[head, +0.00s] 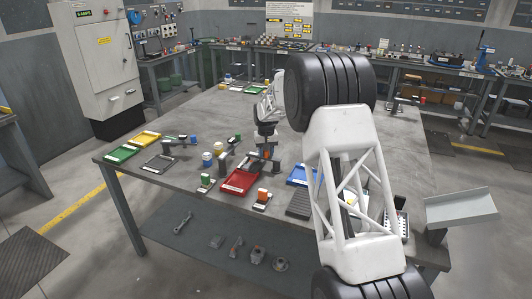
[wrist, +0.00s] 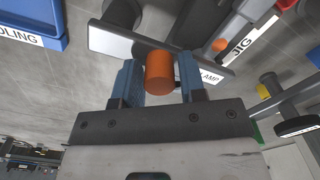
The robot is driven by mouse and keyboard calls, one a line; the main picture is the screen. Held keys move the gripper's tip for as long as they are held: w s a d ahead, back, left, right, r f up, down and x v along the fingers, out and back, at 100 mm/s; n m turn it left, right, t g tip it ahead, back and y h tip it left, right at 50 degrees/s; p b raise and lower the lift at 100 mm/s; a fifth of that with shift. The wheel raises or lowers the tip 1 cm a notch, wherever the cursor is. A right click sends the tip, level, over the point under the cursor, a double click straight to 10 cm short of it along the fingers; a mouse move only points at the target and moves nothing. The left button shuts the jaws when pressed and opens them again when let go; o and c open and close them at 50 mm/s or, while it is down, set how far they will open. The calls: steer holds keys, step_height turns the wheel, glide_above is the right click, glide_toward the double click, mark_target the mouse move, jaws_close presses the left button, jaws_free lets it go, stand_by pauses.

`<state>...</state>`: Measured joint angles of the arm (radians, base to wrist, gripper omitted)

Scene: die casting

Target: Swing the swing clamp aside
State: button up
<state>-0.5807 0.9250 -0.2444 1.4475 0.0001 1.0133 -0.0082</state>
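An orange cylindrical knob (wrist: 160,73) stands between the two blue fingers of my gripper (wrist: 160,82) in the wrist view. The fingers are apart on either side of it, with a narrow gap showing at the right finger. A label plate behind it, ending in "LAMP" (wrist: 209,77), is partly hidden by the gripper. In the head view my gripper (head: 266,130) points down over a dark fixture with an orange part (head: 267,153), behind the red tray.
A red tray (head: 225,187), a grey tray (head: 146,168) and a blue tray (head: 291,182) lie on the grey table (head: 190,127). Several small coloured posts stand close to the fixture. A "JIG" label (wrist: 250,40) shows beside the gripper.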

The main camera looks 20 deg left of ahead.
jaws_close()
steer(key=shift+s, duration=0.1)
steer(key=n, duration=0.1)
steer(key=s+n, duration=0.1)
steer(key=n, duration=0.1)
steer(key=shift+s+d+n, duration=0.15)
steer(key=shift+s+n, duration=0.1)
steer(key=shift+n, duration=0.15)
steer(key=n, duration=0.1)
steer(key=s+n, duration=0.1)
steer(key=n, duration=0.1)
steer(key=d+n, duration=0.1)
steer(key=shift+s+n, duration=0.3)
steer(key=shift+s, duration=0.05)
steer(key=n, duration=0.1)
steer(key=d+n, duration=0.1)
steer(key=n, duration=0.1)
steer(key=s+n, duration=0.1)
steer(key=shift+s+d+n, duration=0.1)
steer(key=shift+d+n, duration=0.2)
steer(key=shift+s+d+f+n, duration=0.1)
steer(key=shift+d+n, duration=0.25)
steer(key=shift+n, duration=0.5)
steer(key=shift+s+d+r+n, duration=0.1)
steer(key=shift+d+n, duration=0.3)
steer(key=shift+n, duration=0.4)
steer(key=shift+s+d+f+n, duration=0.1)
steer(key=shift+d+n, duration=0.25)
steer(key=shift+n, duration=0.5)
steer(key=shift+w, duration=0.1)
